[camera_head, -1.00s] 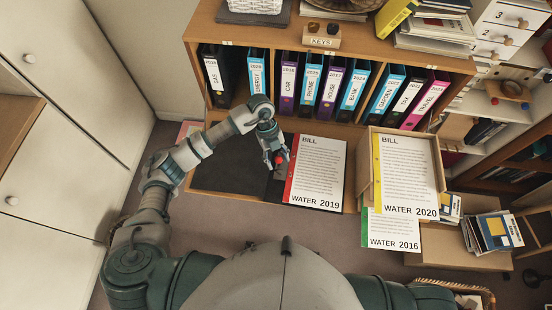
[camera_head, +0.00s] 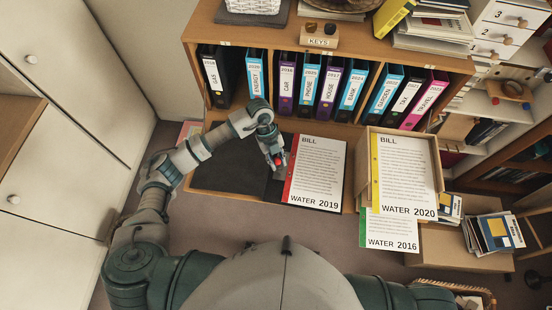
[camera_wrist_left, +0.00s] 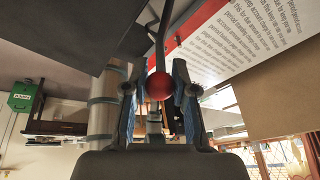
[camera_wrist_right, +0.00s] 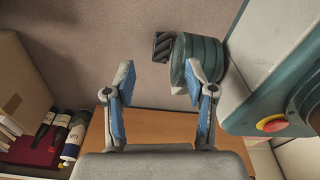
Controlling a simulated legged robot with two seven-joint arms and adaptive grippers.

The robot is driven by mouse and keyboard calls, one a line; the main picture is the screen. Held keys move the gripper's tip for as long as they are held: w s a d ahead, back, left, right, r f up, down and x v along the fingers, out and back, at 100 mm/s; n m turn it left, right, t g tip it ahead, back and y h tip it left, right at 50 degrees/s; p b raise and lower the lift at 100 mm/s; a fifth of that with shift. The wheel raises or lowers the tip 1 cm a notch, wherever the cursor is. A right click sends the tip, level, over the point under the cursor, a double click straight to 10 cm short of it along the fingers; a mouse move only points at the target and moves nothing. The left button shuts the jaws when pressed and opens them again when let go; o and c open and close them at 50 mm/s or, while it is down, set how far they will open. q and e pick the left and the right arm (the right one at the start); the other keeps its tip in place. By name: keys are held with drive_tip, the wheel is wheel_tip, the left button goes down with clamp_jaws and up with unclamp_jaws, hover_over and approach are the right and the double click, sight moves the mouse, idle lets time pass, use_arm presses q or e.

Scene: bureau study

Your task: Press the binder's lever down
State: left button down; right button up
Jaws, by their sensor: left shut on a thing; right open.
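An open black binder (camera_head: 228,172) lies on the desk, its bare cover to the left and the WATER 2019 bill (camera_head: 317,171) with its red strip to the right. The binder's lever has a red ball knob (camera_wrist_left: 159,85) on a thin metal rod. My left gripper (camera_head: 277,160) is at the lever, beside the red strip. In the left wrist view its fingers are shut on the knob, one on each side, and the rod rises from between them. The rod's base is not clear. My right gripper (camera_wrist_right: 158,88) is open and empty, seen only in the right wrist view.
A row of labelled binders (camera_head: 334,88) stands on the shelf behind. A cardboard tray (camera_head: 366,150) with the WATER 2020 bill (camera_head: 408,170) is to the right, with the WATER 2016 bill (camera_head: 390,235) below it. White cupboards (camera_head: 65,150) line the left side.

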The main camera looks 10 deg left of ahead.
use_arm(q)
drive_tip(key=shift+s+f+t, duration=0.1)
drive_tip(key=shift+s+t, duration=0.2)
drive_tip(key=shift+s+f+t, duration=0.3)
drive_tip(key=shift+s+t, duration=0.25)
drive_tip(key=shift+t, duration=0.05)
drive_tip(key=shift+s+f+t, duration=0.2)
drive_tip(key=shift+s+t, duration=0.1)
drive_tip(key=shift+s+a+f+m+t+b, duration=0.2)
drive_tip(key=shift+s+f+m+t+b, duration=0.15)
drive_tip(key=shift+s+f+t, duration=0.35)
drive_tip(key=s+f+t+b, duration=0.1)
drive_tip(key=t+b, duration=0.1)
drive_tip(key=shift+b, duration=0.3)
drive_tip(key=shift+s+f+t, duration=0.1)
drive_tip(key=shift+s+t, duration=0.05)
drive_tip(key=shift+t, duration=0.25)
use_arm(e)
drive_tip(key=w+r, duration=0.2)
drive_tip(key=w, duration=0.6)
drive_tip(key=shift+a+r, duration=0.35)
drive_tip(key=shift+a, duration=0.1)
